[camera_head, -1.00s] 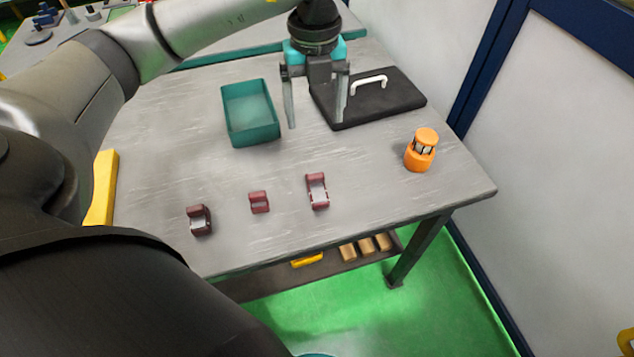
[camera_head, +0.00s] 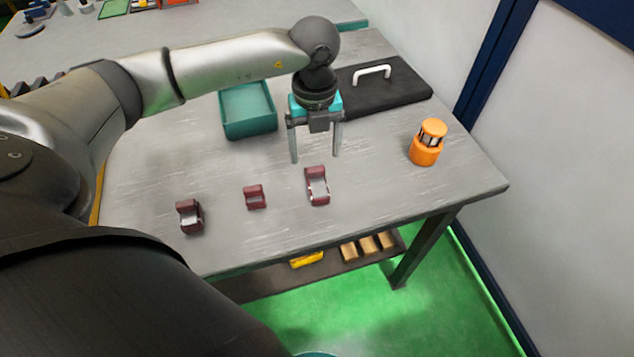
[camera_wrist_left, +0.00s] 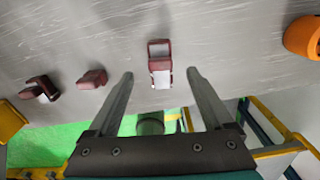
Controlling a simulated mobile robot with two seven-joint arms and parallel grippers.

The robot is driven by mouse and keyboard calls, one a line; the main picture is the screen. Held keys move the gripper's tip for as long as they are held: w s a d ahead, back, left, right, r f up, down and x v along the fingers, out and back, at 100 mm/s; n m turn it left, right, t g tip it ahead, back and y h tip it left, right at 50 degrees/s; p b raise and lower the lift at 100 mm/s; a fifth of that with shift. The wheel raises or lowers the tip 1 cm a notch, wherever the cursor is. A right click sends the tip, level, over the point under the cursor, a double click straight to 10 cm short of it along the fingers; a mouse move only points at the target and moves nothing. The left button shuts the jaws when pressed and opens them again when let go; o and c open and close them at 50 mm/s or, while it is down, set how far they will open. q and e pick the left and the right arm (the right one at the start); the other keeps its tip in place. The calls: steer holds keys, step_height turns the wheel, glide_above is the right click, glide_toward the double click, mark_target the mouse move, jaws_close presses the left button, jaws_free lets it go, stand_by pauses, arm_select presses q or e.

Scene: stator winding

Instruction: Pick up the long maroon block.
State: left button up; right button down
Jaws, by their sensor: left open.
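The long maroon block (camera_head: 317,186) lies on the grey table, right of two other maroon pieces. It also shows in the left wrist view (camera_wrist_left: 159,64), ahead of and between the two fingers in the picture. My left gripper (camera_head: 315,160) points down, open and empty, above the table just behind the long block. In the left wrist view my left gripper (camera_wrist_left: 160,75) has its two fingers wide apart, with nothing between them. My right gripper is not in view.
A small maroon block (camera_head: 255,197) and a dark maroon piece (camera_head: 190,217) lie to the left. A teal bin (camera_head: 248,132), a black case (camera_head: 400,90) with a white handle, and an orange cylinder (camera_head: 426,150) stand on the table (camera_head: 150,160).

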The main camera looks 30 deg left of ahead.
mark_target(317, 169)
arm_select(q)
steer(key=f, duration=0.5)
steer(key=shift+s+d+f, duration=0.15)
steer(key=shift+d, duration=0.05)
jaws_close()
stand_by(0.5)
stand_by(0.7)
